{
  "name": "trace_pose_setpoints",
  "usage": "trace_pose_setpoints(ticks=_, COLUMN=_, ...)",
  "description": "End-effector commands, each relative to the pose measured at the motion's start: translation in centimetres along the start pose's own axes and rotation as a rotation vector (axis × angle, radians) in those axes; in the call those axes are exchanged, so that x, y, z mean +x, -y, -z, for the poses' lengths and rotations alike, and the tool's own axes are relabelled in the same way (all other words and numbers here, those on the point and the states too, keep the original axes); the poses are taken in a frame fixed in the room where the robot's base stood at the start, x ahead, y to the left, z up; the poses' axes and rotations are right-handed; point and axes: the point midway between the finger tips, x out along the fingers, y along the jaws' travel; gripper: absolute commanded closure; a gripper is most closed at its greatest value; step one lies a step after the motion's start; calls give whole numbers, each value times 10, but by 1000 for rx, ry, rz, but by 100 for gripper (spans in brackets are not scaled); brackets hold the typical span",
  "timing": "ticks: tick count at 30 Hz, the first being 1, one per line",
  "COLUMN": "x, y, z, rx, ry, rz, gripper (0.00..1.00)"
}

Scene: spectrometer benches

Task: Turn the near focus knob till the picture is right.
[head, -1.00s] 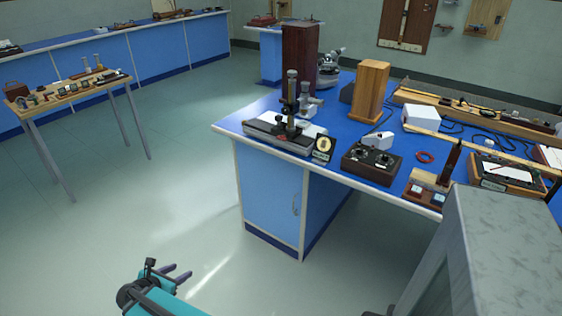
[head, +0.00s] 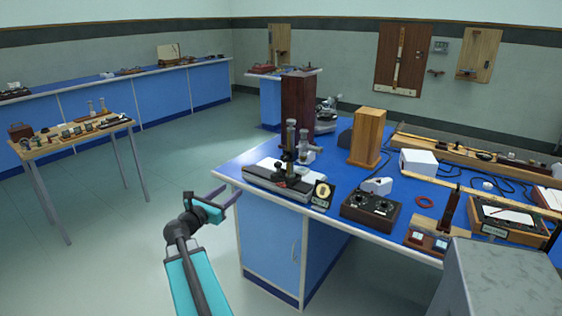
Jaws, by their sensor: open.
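An upright brass-and-black microscope-like instrument (head: 289,150) stands on a flat base (head: 262,173) at the near left corner of the blue bench. Its focus knobs are too small to make out. A small dark plaque with a round pale disc (head: 322,193) stands just right of the base, and I cannot tell what the disc shows. My gripper (head: 231,190) is open and empty.
The blue bench top (head: 240,168) also holds a dark wooden block (head: 298,105), a light wooden block (head: 368,138), a black knobbed box (head: 371,210) and a red ring (head: 424,203). A grey stone-like block (head: 505,280) is at the lower right. Open floor (head: 110,270) lies left.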

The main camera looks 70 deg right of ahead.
Motion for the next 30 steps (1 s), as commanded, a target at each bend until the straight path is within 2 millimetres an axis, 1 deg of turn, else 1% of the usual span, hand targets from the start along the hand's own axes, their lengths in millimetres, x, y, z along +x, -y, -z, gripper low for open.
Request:
trace_pose_setpoints(ticks=1, x=14, y=16, z=-17, rx=19, ry=14, rz=29, gripper=55)
trace_pose_setpoints(ticks=4, x=34, y=42, z=-42, rx=48, ry=35, rz=76, gripper=55)
trace_pose_setpoints(ticks=6, x=44, y=58, z=-55, rx=61, ry=47, rz=102, gripper=55)
trace_pose_setpoints(ticks=10, x=57, y=79, z=-66, rx=73, ry=57, rz=136, gripper=55)
trace_pose_setpoints(ticks=12, x=60, y=84, z=-66, rx=73, ry=57, rz=144, gripper=55)
trace_pose_setpoints(ticks=15, x=62, y=87, z=-66, rx=73, ry=57, rz=149, gripper=55)
trace_pose_setpoints(ticks=25, x=62, y=87, z=-65, rx=72, ry=56, rz=148, gripper=55)
trace_pose_setpoints(ticks=30, x=69, y=88, z=-66, rx=72, ry=56, rz=149, gripper=55)
